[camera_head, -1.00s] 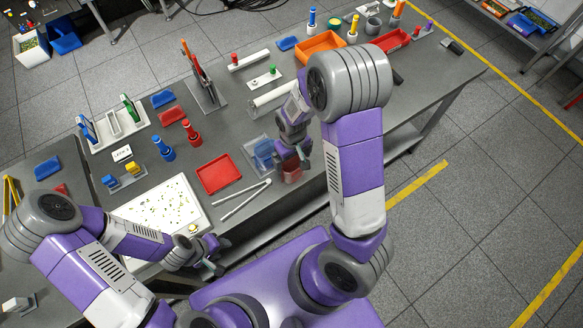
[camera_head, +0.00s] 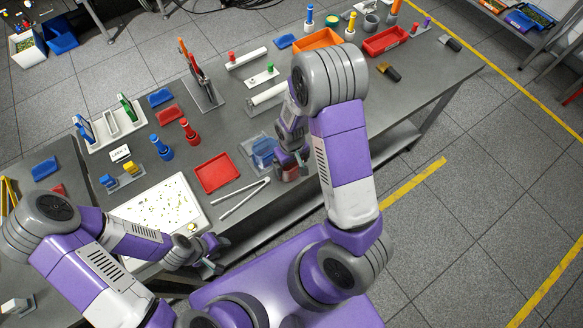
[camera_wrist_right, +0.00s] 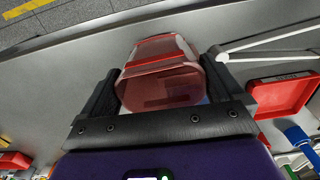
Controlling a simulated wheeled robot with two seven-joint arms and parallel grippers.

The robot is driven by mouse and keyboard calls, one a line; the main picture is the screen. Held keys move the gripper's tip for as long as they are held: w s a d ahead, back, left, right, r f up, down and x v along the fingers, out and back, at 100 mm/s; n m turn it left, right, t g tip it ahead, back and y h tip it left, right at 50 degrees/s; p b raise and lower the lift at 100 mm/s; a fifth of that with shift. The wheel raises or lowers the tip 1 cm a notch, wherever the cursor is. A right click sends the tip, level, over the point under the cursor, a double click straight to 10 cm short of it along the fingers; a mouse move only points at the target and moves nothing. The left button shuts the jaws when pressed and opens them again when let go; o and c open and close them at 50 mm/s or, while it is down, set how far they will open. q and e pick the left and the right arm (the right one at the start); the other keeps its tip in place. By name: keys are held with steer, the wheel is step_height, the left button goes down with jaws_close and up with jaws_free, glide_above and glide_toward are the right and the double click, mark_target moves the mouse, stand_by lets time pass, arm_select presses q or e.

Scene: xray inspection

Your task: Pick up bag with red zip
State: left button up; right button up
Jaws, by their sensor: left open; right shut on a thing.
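The bag with red zip (camera_head: 291,174) is a reddish see-through pouch by the table's front edge, partly hidden under my right gripper (camera_head: 292,159). In the right wrist view the bag (camera_wrist_right: 160,88) sits between the two dark fingers of my right gripper (camera_wrist_right: 161,84), which is shut on it. I cannot tell if the bag is clear of the table. A clear bag with blue (camera_head: 262,150) lies just left of it in the head view. My left gripper (camera_head: 211,256) is open and empty, low in front of the white board.
A red tray (camera_head: 215,173) and white tongs (camera_head: 242,198) lie left of the bags. The white board (camera_head: 160,207) with small bits is further left. Bottles, racks and more trays stand behind. The table's right part has clear room.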

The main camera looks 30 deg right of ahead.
step_height(320, 180, up, 10)
steer(key=p, duration=0.1)
stand_by(0.4)
stand_by(0.7)
